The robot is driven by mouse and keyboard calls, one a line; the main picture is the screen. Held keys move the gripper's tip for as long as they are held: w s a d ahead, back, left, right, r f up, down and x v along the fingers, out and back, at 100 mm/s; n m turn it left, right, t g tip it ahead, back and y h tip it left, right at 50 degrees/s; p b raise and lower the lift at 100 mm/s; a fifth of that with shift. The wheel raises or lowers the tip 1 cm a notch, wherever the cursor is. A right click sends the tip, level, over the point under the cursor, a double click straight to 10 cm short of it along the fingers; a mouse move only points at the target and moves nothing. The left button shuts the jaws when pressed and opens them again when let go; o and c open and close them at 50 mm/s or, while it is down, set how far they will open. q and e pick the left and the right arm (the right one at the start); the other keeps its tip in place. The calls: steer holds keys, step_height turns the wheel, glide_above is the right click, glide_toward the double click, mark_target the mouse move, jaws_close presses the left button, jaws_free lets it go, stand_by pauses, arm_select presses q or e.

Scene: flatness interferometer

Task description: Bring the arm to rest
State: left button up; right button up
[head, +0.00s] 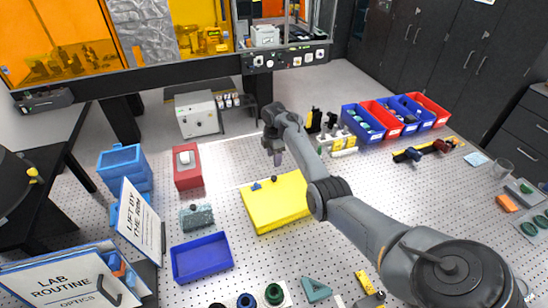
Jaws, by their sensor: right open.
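My right arm reaches in from the lower right across the perforated table (350,200). My right gripper (278,158) is near the middle of the table, above and behind the yellow block (275,208). It is open, small in the view, and points down. I see nothing held in it. My left gripper is not in view. Small dark and blue pieces (257,186) rest on the yellow block, apart from the gripper.
A red tray (187,178), an empty blue tray (201,259) and a grey-green block (196,217) stand left of the arm. Blue and red bins (363,126) stand at the back right. Rings and a teal triangle (316,288) lie at the front.

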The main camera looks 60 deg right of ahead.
steer(key=shift+s, duration=0.1)
steer(key=s+a+f+m+t+h+p, duration=0.15)
steer(key=s+a+p, duration=0.3)
steer(key=a, duration=0.75)
steer(key=s+a+f+m+h+p, duration=0.2)
steer(key=s+a+m+p, duration=0.3)
steer(key=a, duration=0.7)
steer(key=s+a+r+y, duration=0.1)
steer(key=s+a+r, duration=0.2)
steer(key=s+a, duration=0.2)
steer(key=s+a+r+m+t+y+p, duration=0.1)
steer(key=s+a+r, duration=0.2)
steer(key=a, duration=0.5)
steer(key=s+a+r+m+t+y+p, duration=0.1)
steer(key=s+a+r, duration=0.3)
steer(key=s+a, duration=0.2)
steer(key=shift+s+a, duration=0.35)
steer(key=shift+a, duration=0.15)
steer(key=shift+y, duration=0.25)
